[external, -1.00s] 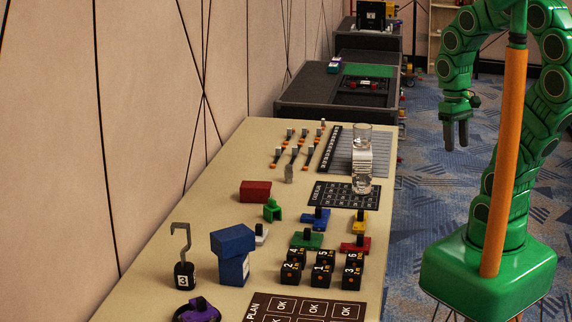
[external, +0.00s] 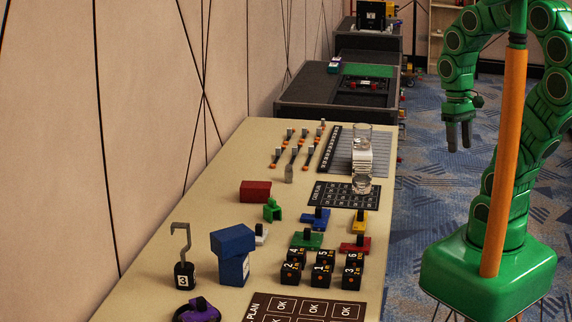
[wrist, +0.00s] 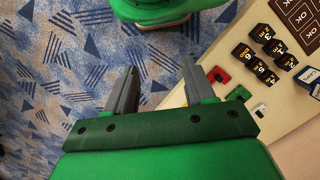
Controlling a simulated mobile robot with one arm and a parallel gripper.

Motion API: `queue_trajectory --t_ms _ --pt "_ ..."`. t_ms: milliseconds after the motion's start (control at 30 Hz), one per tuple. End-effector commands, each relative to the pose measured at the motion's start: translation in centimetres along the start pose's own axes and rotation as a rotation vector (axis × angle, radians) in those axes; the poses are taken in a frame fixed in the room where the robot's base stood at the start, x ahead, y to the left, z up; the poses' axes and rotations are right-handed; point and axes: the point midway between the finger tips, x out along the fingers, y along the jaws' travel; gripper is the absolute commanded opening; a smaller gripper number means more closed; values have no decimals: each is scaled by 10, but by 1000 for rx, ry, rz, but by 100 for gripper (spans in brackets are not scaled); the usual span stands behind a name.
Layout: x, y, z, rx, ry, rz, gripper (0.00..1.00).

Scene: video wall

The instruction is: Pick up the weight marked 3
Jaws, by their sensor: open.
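My gripper (external: 459,138) is open and empty, pointing down over the carpet to the right of the table, well away from the weights. In the wrist view its two fingers (wrist: 160,68) stand apart with carpet and the table edge between and beyond them.
The plan board (external: 315,308) lies in front. Red (external: 356,246) and green (external: 308,240) knobbed blocks sit just behind. A clear glass (external: 362,180) stands farther back near the table's right edge.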

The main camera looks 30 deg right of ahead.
Motion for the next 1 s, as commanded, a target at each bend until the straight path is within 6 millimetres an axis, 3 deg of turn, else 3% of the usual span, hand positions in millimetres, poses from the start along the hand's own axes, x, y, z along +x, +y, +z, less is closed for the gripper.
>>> queue_trajectory --t_ms 167,333,667,767,1000 --pt "0 0 0 0 0 0 54" --pt "0 0 0 0 0 0 79" --pt "-1 -1 -2 4 -2 -3 79" --pt "-5 -6 -12 18 -6 -15 79" --pt "-25 -31 -55 91 -22 -68 79"
